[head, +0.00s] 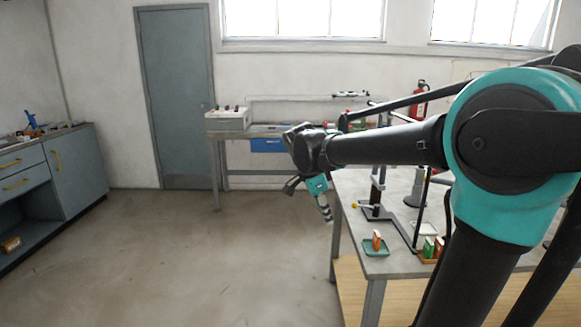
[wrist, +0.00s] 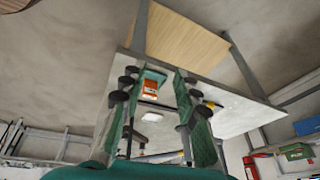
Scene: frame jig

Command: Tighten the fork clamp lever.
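The jig (head: 376,211) stands on the grey workbench, with a dark base and an upright post. A short lever with a yellow knob (head: 356,205) sticks out to the left low on the jig; it looks like the fork clamp lever. In the wrist view, a small yellow part (wrist: 211,103) shows beside the right finger, probably the same knob. My gripper (head: 325,208) hangs off the bench's left edge, pointing down and apart from the lever. In the wrist view my gripper (wrist: 158,110) has its fingers spread with nothing held. The clamp itself is too small to make out.
A green tray (head: 367,250) with an orange box sits at the bench's near left corner. Another tray (head: 428,261) with green and orange boxes and a white dish (head: 422,228) are to its right. The floor left of the bench is clear.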

